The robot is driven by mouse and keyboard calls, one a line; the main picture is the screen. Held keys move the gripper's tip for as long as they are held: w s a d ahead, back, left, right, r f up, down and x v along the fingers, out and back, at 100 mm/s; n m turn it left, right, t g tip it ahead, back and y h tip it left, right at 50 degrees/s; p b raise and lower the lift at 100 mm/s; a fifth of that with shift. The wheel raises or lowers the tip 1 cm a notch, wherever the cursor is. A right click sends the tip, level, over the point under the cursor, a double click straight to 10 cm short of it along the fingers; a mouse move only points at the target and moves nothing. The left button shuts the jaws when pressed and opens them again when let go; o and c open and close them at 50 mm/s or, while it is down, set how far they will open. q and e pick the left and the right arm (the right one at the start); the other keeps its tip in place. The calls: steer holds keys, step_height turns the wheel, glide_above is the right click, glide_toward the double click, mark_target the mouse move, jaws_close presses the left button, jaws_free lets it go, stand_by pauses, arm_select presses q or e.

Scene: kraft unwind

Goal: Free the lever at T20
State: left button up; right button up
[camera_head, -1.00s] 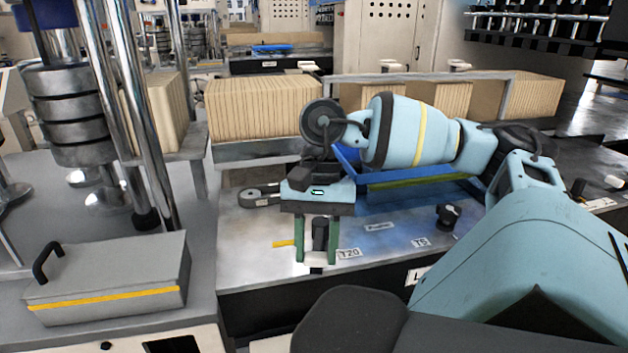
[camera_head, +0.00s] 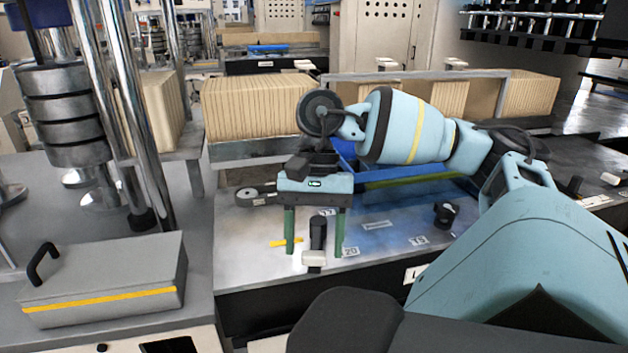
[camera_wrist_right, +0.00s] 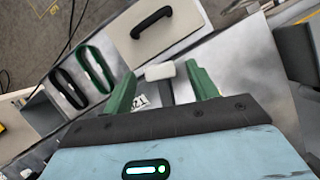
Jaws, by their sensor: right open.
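A dark lever (camera_head: 318,234) with a pale end knob (camera_head: 313,258) stands on the metal bench top near the front edge. A label (camera_head: 350,251) reading "20" is just right of it, partly hidden by a green finger. My right gripper (camera_head: 315,254) is open, its two green fingers pointing down on either side of the lever with gaps to both. In the right wrist view the lever's pale knob (camera_wrist_right: 160,71) shows between the spread fingers, apart from both. My left gripper is not in view.
A black knob (camera_head: 446,215) stands near the T5 label, right of my gripper. A grey box with a black handle (camera_head: 105,280) is at left, near chrome columns. The bench front edge is close to the lever.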

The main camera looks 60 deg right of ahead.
mark_target(315, 245)
steer(key=v, duration=0.2)
steer(key=shift+d+r, duration=0.15)
steer(key=shift+r, duration=0.2)
steer(key=shift+w+d+r, duration=0.15)
steer(key=shift+d+r, duration=0.05)
steer(key=shift+r, duration=0.4)
steer(key=shift+p+v, duration=0.7)
steer(key=shift+v, duration=0.65)
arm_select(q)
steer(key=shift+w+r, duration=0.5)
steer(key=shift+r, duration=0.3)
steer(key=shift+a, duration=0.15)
